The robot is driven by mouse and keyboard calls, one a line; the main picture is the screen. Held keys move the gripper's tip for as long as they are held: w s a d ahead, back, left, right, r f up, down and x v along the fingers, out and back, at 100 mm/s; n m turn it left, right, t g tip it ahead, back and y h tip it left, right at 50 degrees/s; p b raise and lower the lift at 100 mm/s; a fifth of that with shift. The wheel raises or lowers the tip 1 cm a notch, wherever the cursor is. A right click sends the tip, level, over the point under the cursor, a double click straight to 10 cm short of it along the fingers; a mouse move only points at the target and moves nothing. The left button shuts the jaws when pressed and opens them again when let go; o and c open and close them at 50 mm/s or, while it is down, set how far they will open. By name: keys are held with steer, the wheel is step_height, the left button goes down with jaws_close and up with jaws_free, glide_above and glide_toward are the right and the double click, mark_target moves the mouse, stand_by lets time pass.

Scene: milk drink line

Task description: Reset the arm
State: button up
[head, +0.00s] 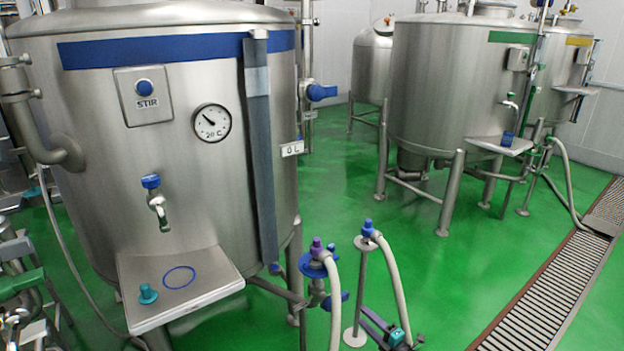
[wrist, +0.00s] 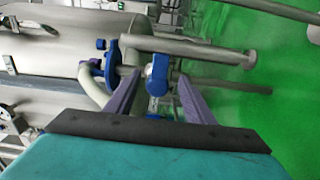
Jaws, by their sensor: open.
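My gripper (wrist: 158,78) shows in the wrist view with two purple-grey fingers spread apart. It is open. A blue valve handle (wrist: 158,66) lies in line between the fingertips. I cannot tell whether it is within their reach or beyond them. A blue flange (wrist: 112,62) on a pipe shows just past the left finger. No thing is seen held.
A large steel tank with a blue band (head: 180,49) fills the left, with a drip shelf (head: 205,288) bearing a teal stopper (head: 148,294). Two hose posts stand right of it, one with a blue flange (head: 318,264). Green floor (head: 480,265) is open beyond; a drain grate (head: 560,290) lies right.

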steer(key=s+a+f+n+g+y+p, duration=0.1)
steer(key=s+a+n+g+y+p, duration=0.15)
steer(key=s+a, duration=0.45)
steer(key=s+a+f+n+g+y+p, duration=0.15)
steer(key=a+n+g, duration=0.25)
steer(key=a, duration=0.7)
steer(key=s+a+f+n+g+h, duration=0.1)
steer(key=s+a+n+g, duration=0.15)
steer(key=s+n, duration=0.2)
steer(key=s+a+f+n+g, duration=0.1)
steer(key=s+a+n+g, duration=0.15)
steer(key=s, duration=0.35)
steer(key=s+a+f+n+g+h, duration=0.1)
steer(key=s+a+f+n+g, duration=0.15)
steer(key=s+n, duration=0.3)
steer(key=s+d+f+n+g+h+p, duration=0.1)
steer(key=s+d+n+g+h, duration=0.15)
steer(key=s+n, duration=0.35)
steer(key=s+d+f+n+g+h, duration=0.1)
steer(key=s+d+n+g+h, duration=0.15)
steer(key=s+n, duration=0.35)
steer(key=s+d+n+g+h, duration=0.1)
steer(key=s+d+n+h, duration=0.5)
steer(key=d+n, duration=0.7)
steer(key=shift+s+n+g+h, duration=0.3)
steer(key=shift+s+n, duration=0.9)
steer(key=shift+n, duration=0.7)
